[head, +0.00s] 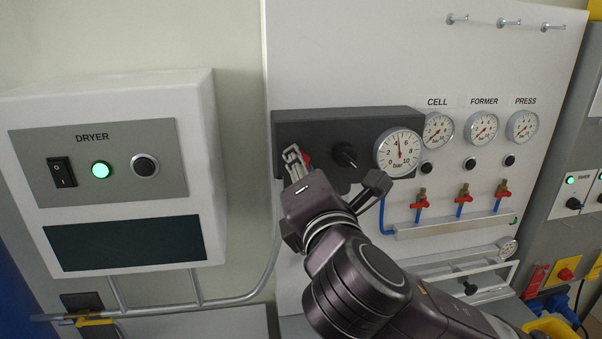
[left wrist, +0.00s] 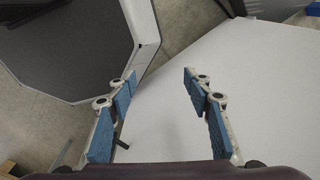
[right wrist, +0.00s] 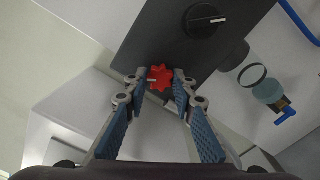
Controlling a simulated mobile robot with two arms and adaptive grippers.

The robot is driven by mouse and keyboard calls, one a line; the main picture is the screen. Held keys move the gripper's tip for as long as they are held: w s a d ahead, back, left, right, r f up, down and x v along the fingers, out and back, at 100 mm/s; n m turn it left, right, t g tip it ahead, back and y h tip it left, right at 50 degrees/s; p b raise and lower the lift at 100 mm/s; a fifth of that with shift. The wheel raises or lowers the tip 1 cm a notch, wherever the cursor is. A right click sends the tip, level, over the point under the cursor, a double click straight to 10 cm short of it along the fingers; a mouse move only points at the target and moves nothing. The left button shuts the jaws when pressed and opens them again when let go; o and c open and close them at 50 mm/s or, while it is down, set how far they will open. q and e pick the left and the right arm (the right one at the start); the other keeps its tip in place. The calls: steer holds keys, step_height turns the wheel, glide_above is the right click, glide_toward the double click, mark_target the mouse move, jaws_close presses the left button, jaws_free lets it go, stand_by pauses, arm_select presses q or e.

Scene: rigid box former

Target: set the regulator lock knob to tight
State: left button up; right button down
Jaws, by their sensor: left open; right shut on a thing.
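A red star-shaped knob (right wrist: 160,78), which I take for the lock knob, sits on the dark grey regulator panel (right wrist: 160,35). It has a small pale mark on its left side. My right gripper (right wrist: 161,84) is shut on it, one fingertip on each side. In the head view the right gripper (head: 294,158) reaches the panel's left part, and only a sliver of the red knob (head: 307,157) shows beside the fingers. Any tight label is not readable. My left gripper (left wrist: 158,85) is open and empty, over a pale surface, and is out of the head view.
A black knob (head: 344,155) and a round pressure gauge (head: 398,153) sit to the right on the same panel. Farther right are smaller gauges (head: 438,129) and red-handled valves (head: 421,203). A dryer box (head: 215,150) stands close on the left.

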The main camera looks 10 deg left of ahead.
steer(key=shift+m+b, duration=0.45)
steer(key=shift+m, duration=2.75)
steer(key=c, duration=1.6)
jaws_free()
steer(key=v, duration=1.2)
